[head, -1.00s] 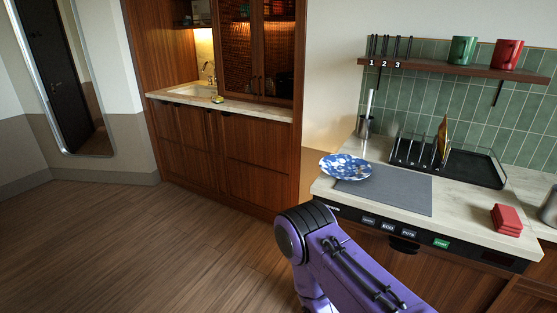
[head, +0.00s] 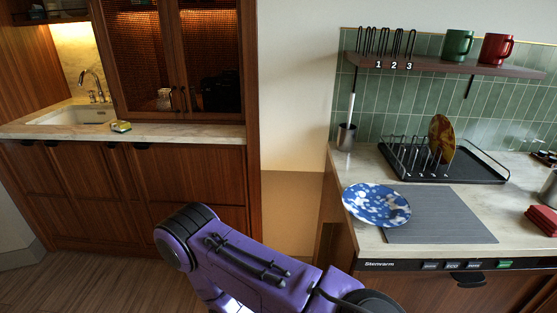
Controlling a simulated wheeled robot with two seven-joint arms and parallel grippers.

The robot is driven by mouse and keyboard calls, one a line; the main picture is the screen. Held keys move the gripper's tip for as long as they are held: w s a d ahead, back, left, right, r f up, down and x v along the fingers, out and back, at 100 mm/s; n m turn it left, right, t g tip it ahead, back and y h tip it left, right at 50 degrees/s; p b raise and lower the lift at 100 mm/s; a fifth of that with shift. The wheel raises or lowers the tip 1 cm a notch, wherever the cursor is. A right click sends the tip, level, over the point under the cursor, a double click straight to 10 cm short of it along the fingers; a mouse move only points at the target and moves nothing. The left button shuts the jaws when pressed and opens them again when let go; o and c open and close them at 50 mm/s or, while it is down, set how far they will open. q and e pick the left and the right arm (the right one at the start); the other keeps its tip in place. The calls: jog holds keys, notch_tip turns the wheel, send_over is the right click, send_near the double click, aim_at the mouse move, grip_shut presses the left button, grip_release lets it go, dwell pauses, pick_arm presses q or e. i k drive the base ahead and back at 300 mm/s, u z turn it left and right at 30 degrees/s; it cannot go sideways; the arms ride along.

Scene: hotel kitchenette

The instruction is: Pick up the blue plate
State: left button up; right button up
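The blue plate (head: 376,204), blue with white blotches, lies on the counter at the left end of the right-hand unit. Its right part overlaps the grey mat (head: 440,217) and its left edge reaches the counter's left edge. A purple arm link of mine crosses the bottom of the head view, in front of the counter and apart from the plate. Neither of my grippers shows in the head view.
A black drying rack (head: 445,160) holding an amber plate (head: 441,139) stands behind the mat. A utensil pot (head: 346,137) stands behind the blue plate. Red cloths (head: 543,221) lie at the right. A shelf (head: 450,66) with mugs hangs above.

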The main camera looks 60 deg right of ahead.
aim_at(372, 204)
jog(key=i, duration=0.65)
jog(key=z, duration=3.2)
jog(key=i, duration=0.5)
jog(key=z, duration=0.05)
